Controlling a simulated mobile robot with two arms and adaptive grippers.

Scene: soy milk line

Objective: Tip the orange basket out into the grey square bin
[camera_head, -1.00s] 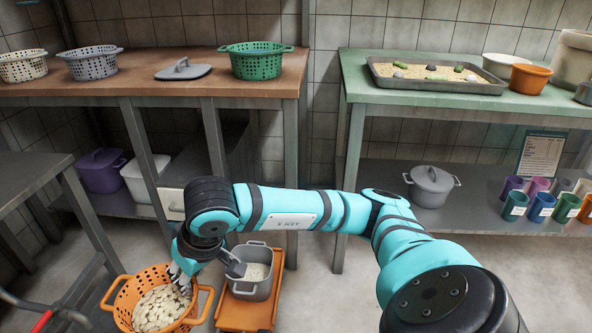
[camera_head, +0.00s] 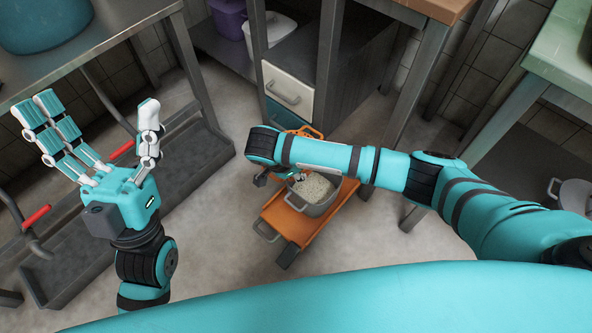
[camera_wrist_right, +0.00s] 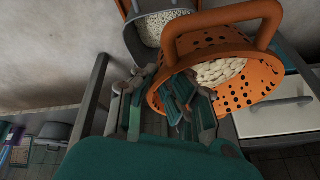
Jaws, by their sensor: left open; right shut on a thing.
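The orange basket (camera_wrist_right: 215,92) has round holes and a loop handle, and pale flat slices lie inside it. It is tilted in the right wrist view. My right gripper (camera_wrist_right: 183,98) is shut on its near side. In the head view my right arm hides most of the basket; an orange edge (camera_head: 308,131) shows behind the arm. A grey squarish bin (camera_head: 320,208) with handles holds white grains and stands partly under my right arm. It also shows beside the basket in the right wrist view (camera_wrist_right: 148,42). My left gripper (camera_head: 92,108) is open and empty at the left.
An orange trolley (camera_head: 295,232) carries the grey bin. A metal table (camera_head: 110,38) with red-handled bars (camera_head: 36,217) stands at the left near my left gripper. A drawer unit (camera_head: 288,88) stands behind the basket. The floor left of the trolley is clear.

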